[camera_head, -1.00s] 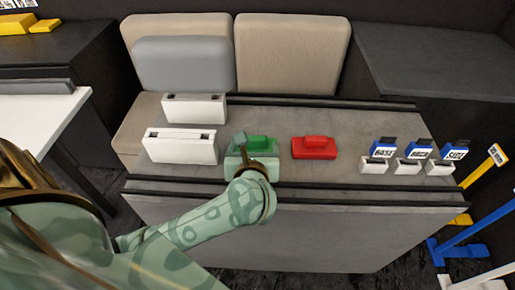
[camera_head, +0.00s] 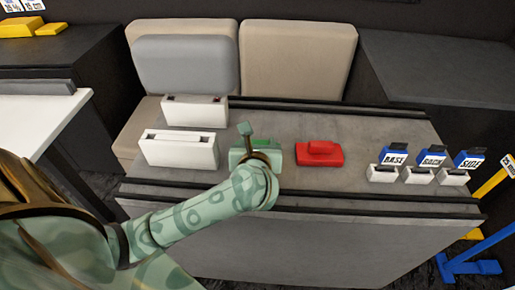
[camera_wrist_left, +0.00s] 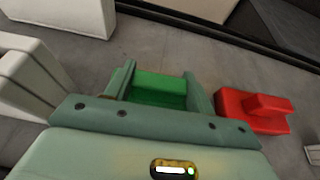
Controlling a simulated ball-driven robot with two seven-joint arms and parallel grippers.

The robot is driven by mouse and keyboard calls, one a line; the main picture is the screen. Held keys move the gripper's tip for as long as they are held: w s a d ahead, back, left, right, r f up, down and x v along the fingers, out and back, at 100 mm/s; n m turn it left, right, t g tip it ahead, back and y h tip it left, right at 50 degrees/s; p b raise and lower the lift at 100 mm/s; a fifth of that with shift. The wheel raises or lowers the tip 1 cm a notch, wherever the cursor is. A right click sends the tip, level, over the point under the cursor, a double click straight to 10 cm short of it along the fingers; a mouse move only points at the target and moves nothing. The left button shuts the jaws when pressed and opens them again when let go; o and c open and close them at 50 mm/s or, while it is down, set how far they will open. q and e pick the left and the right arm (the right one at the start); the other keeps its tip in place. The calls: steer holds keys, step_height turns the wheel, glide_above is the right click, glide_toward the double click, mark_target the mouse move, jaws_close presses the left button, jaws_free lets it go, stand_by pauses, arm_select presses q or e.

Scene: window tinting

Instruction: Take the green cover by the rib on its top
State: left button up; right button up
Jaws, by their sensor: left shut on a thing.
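The green cover (camera_head: 263,142) is on the grey table, mostly hidden behind my left gripper (camera_head: 254,153) in the head view. In the left wrist view the green cover (camera_wrist_left: 158,90) shows between the two fingers of my left gripper (camera_wrist_left: 160,92). The fingers are shut on it, one on each side of its raised green part. I cannot tell whether its underside touches the table. My right gripper is in neither view.
A red cover with a rib (camera_head: 319,153) lies just right of the green one. Two white boxes (camera_head: 180,150) (camera_head: 194,110) stand to the left. Small white holders with blue labelled cards (camera_head: 394,156) stand at the table's right end. Bare tabletop (camera_head: 360,130) lies behind the red cover.

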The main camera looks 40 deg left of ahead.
arm_select(q)
steer(key=shift+r+p, duration=0.3)
steer(key=shift+r, duration=0.25)
steer(key=r, duration=0.1)
steer(key=r+p, duration=0.1)
steer(key=r, duration=0.1)
steer(key=shift+s+p, duration=0.25)
steer(key=shift+p, duration=0.05)
steer(key=s+a+r+p, duration=0.2)
steer(key=s+r+p, duration=0.7)
steer(key=s, duration=0.4)
steer(key=shift+s, duration=0.2)
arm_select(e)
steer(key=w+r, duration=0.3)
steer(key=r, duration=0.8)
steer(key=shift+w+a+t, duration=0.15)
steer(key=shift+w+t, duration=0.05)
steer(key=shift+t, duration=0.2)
